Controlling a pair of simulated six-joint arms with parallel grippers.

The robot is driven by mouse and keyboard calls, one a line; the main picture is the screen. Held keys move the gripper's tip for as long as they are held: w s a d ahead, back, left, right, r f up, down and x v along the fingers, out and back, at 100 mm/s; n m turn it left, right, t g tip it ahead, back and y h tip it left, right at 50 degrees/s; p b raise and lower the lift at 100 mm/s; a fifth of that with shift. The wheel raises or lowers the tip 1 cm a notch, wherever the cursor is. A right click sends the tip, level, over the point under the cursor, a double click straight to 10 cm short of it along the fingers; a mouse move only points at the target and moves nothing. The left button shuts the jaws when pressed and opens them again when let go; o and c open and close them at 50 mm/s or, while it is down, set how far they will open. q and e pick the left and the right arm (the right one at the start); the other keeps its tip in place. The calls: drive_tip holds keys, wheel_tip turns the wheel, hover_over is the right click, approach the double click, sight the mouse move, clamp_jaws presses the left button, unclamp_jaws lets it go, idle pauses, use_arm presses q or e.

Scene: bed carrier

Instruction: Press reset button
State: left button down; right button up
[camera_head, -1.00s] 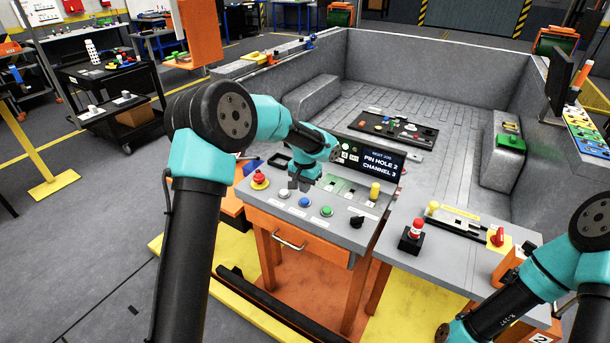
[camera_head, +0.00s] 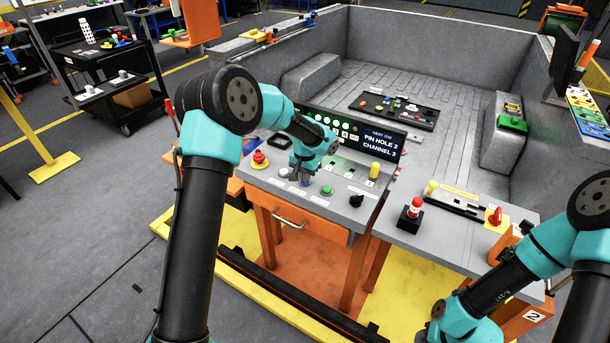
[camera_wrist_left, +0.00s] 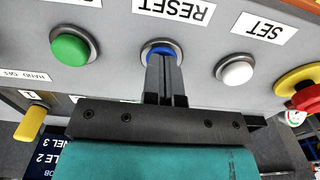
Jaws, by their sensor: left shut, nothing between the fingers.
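The blue reset button (camera_wrist_left: 157,45) sits on the grey console, under the RESET label (camera_wrist_left: 171,10) in the left wrist view. My left gripper (camera_wrist_left: 161,58) is shut and empty. Its fingertips are over the button and hide its middle; they look to be touching it, but I cannot tell how far it is pressed. In the head view my left gripper (camera_head: 302,180) points down at the console and mostly hides the blue button. My right arm stands at the lower right of the head view, and its gripper does not show.
A white SET button (camera_wrist_left: 235,71) and a green button (camera_wrist_left: 72,47) flank the blue one. A red emergency-style knob (camera_head: 260,158) stands left on the console. A display (camera_head: 379,146) reads "PIN HOLE 2 CHANNEL 3". A yellow peg (camera_head: 374,170) stands at the right.

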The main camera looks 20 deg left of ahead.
use_arm(q)
drive_tip(key=shift+s+f, duration=0.25)
drive_tip(key=shift+f, duration=0.5)
wheel_tip(320, 180, up, 15)
drive_tip(key=shift+w+r, duration=0.2)
drive_tip(key=shift+w, duration=0.05)
idle(0.4)
